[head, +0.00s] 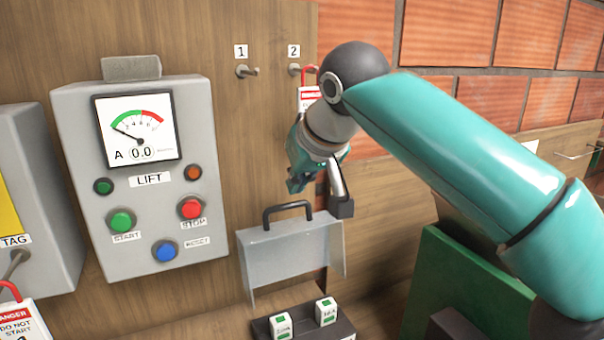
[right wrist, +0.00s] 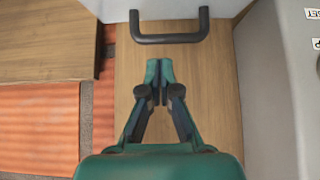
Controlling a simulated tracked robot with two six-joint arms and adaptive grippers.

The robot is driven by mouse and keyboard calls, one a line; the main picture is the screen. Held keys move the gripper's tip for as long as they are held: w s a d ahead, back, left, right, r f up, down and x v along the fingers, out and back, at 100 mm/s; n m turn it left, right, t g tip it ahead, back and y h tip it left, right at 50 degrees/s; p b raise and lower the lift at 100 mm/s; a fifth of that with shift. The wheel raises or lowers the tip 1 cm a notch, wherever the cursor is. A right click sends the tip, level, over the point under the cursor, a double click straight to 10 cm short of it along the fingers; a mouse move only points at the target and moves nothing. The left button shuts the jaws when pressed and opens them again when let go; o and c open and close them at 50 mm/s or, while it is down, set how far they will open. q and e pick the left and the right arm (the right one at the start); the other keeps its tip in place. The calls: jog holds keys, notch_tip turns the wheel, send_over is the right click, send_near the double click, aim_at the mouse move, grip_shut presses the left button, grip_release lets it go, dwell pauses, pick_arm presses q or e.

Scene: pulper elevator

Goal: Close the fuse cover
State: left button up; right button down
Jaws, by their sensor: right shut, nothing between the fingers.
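The fuse cover (head: 290,257) is a translucent grey lid with a dark handle (head: 287,212) on its top edge. It stands raised and open in the head view. Below it is the dark fuse box (head: 303,323) with white and green fuses (head: 326,311). My right gripper (head: 296,187) is shut and empty, just above the cover's handle and apart from it. In the right wrist view, my gripper's fingertips (right wrist: 160,66) are together, just short of the handle (right wrist: 168,38). My left gripper is not in view.
The grey lift control box (head: 149,180) with gauge and buttons stands left of the cover. Hooks 1 (head: 246,71) and 2 (head: 297,69) are on the wooden board, with a red padlock tag (head: 309,98) hanging at 2. A green panel (head: 452,285) is at lower right.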

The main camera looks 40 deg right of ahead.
aim_at(292, 221)
jog(key=shift+x, duration=2.1)
jog(key=shift+s, duration=0.1)
